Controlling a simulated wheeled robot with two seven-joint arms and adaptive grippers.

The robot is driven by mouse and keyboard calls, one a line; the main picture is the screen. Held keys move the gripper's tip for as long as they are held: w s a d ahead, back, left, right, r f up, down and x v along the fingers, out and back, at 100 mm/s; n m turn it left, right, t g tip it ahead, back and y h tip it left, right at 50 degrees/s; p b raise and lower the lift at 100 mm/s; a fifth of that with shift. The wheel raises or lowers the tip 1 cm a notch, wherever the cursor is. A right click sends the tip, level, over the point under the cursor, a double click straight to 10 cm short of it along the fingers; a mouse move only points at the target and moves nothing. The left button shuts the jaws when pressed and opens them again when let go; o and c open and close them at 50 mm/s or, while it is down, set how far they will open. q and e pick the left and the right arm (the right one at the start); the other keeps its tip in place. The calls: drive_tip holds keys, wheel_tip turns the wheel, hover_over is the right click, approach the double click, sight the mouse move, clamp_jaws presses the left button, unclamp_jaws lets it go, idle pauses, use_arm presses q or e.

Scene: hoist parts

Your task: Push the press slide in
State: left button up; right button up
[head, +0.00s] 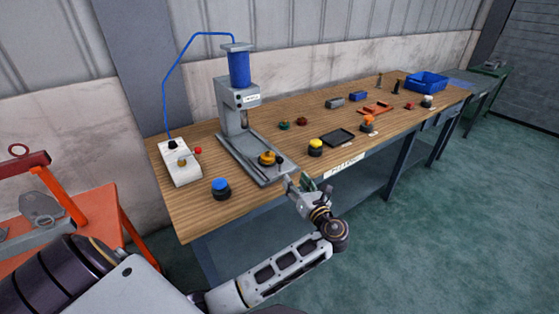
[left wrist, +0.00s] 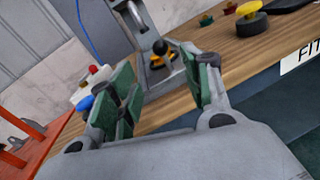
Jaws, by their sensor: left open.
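The grey press (head: 228,98) with a blue cylinder on top stands on the wooden bench. Its slide (head: 262,173) reaches out toward the bench's front edge and carries a yellow part (head: 266,158). A black knob (head: 279,160) stands at the slide's front end. My left gripper (head: 301,183) is open, just off the front edge near the slide's end. In the left wrist view, the knob (left wrist: 160,46) and yellow part (left wrist: 156,62) show beyond and between the green-padded fingers (left wrist: 165,78), apart from them. My right gripper is not in view.
A white control box (head: 180,165) with a blue hose stands left of the press. A blue-topped button (head: 221,188) and a yellow-topped one (head: 315,147) flank the slide. A black tray (head: 338,137) and a blue bin (head: 427,82) lie farther right. An orange cart (head: 100,210) stands at left.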

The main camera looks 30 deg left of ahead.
sight(282, 162)
use_arm(q)
drive_tip(key=shift+x, duration=6.9)
clamp_jaws()
